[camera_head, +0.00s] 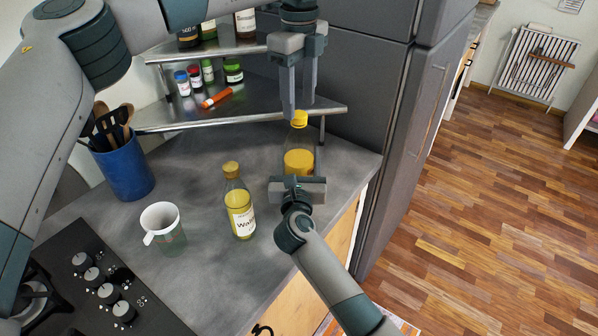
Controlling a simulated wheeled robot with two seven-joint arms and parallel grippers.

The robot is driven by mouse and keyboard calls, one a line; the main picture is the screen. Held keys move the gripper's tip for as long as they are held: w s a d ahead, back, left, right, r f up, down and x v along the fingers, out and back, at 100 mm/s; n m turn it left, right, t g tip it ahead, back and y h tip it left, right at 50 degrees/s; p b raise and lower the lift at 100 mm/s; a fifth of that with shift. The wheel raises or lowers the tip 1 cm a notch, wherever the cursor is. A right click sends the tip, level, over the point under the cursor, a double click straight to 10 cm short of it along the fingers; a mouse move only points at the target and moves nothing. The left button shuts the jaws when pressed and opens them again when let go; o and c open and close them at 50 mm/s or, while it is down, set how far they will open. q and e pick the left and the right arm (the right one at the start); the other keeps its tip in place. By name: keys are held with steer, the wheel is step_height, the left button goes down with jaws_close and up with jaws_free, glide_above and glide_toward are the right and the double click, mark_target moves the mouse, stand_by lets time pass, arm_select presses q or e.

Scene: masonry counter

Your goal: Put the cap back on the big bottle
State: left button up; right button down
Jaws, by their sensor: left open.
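The big bottle (299,160) is clear, with yellow-orange contents or a label, and stands upright near the counter's right edge. A yellow cap (299,119) sits at the top of its neck; whether it is screwed down I cannot tell. My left gripper (299,108) points down from above, open, its fingertips close around or just above the cap. My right gripper (298,188) is low at the near side of the bottle and hides its lower part. Its fingers are hard to make out, so I cannot tell whether it grips the bottle.
A second, yellow-capped oil bottle (239,206) stands to the left. A white funnel (160,220) sits in a glass jar. A blue utensil crock (124,170), a hob (95,285) and a corner shelf (240,104) with small jars surround the counter. A grey fridge (375,110) stands behind.

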arm_select(q)
steer(key=shift+f, duration=1.15)
steer(key=shift+c, duration=0.3)
steer(key=c, duration=1.1)
steer(key=shift+o, duration=0.2)
